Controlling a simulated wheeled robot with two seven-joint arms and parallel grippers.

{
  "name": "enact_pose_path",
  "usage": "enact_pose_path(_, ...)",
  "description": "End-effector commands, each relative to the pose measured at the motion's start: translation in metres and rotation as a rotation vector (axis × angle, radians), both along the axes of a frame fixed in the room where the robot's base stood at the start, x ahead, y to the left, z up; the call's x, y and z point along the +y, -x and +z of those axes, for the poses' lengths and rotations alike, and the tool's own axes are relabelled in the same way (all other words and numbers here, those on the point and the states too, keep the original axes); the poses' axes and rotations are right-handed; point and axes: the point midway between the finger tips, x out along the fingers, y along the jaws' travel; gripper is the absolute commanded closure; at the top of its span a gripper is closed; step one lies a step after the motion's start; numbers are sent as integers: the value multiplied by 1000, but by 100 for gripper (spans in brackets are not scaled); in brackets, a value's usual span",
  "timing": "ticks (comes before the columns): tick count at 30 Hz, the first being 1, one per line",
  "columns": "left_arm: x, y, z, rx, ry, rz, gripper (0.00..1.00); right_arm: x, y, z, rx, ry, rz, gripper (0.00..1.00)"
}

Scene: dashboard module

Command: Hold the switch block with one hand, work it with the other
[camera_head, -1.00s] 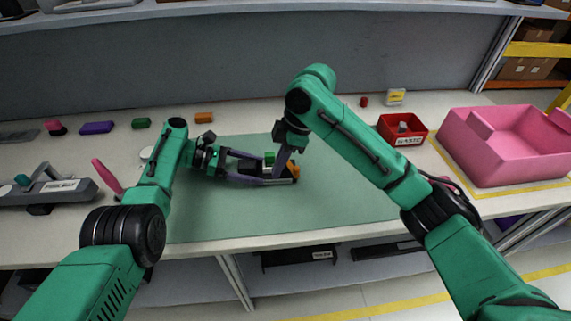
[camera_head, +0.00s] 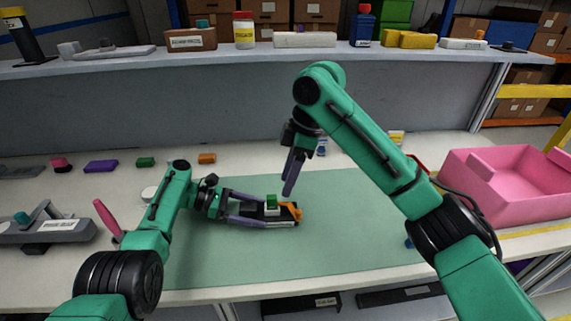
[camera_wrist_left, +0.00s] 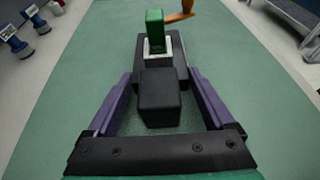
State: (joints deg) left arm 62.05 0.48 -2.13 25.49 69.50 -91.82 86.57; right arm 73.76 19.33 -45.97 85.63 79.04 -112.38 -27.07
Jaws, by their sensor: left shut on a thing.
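The switch block (camera_head: 283,221) is a dark block over the green mat, with a green switch part (camera_head: 271,201) in a pale surround and an orange lever (camera_head: 293,211) at its far end. In the left wrist view the block (camera_wrist_left: 160,97) lies between the purple fingers, with the green part (camera_wrist_left: 155,30) upright and the orange lever (camera_wrist_left: 181,14) partly cut off by the frame. My left gripper (camera_head: 262,209) is shut on the block from its left end. My right gripper (camera_head: 289,186) is above and behind the block, apart from it; its finger gap is unclear.
The green mat (camera_head: 330,240) is clear around the block. A pink bin (camera_head: 495,183) stands at the right. Purple (camera_head: 101,166), green (camera_head: 145,162) and orange (camera_head: 207,158) pieces lie at the back left. A grey fixture (camera_head: 45,230) stands at the left. A shelf (camera_head: 240,57) runs behind.

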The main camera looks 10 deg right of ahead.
Motion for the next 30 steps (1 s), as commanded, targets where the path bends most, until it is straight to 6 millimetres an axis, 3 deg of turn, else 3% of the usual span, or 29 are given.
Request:
enact_pose_path(9,0,0,0,0,0,0,100,-23,-3,16,87,257,-674,49)
enact_pose_path(13,0,0,0,0,0,0,100,-27,-3,11,92,280,-760,49)
enact_pose_path(17,0,0,0,0,0,0,100,-28,-2,-12,95,282,-760,49)
enact_pose_path(24,0,0,0,0,0,1,100,-27,-3,-73,95,281,-758,49)
enact_pose_path(30,0,0,0,-1,0,1,100,-27,-3,-101,94,277,-758,49)
